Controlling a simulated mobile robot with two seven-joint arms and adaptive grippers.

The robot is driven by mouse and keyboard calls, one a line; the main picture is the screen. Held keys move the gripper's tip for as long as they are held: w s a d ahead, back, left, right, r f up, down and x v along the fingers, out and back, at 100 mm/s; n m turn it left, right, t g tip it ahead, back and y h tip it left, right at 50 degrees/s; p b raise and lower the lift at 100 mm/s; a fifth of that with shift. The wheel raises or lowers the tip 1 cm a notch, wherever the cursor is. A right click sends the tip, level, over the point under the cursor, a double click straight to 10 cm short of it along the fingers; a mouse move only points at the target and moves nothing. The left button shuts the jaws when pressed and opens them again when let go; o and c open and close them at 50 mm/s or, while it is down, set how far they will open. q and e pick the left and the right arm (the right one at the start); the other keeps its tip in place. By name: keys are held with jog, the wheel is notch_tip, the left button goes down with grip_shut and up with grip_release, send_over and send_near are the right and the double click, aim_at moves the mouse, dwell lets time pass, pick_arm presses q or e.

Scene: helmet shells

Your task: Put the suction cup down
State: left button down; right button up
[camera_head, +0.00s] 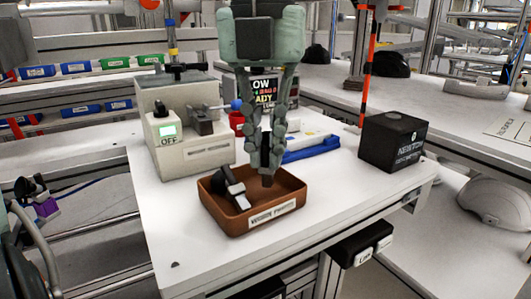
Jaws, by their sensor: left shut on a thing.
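My left gripper (267,170) reaches down from the top middle, its fingers shut on a dark, narrow thing (265,150) that appears to be the suction cup. The fingers cover most of it. The fingertips are over the right part of a brown open tray (209,204) with a white label on its front wall. A black and grey piece (234,190) lies in the tray's left part, left of my fingertips and apart from them. I cannot tell whether the held thing touches the tray floor. My right gripper is not in view.
A beige machine (195,155) with a green "OFF" display stands behind left of the tray. The white tabletop (345,200) is clear right of the tray.

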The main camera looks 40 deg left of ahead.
pick_arm(q)
jog(key=shift+f, duration=0.8)
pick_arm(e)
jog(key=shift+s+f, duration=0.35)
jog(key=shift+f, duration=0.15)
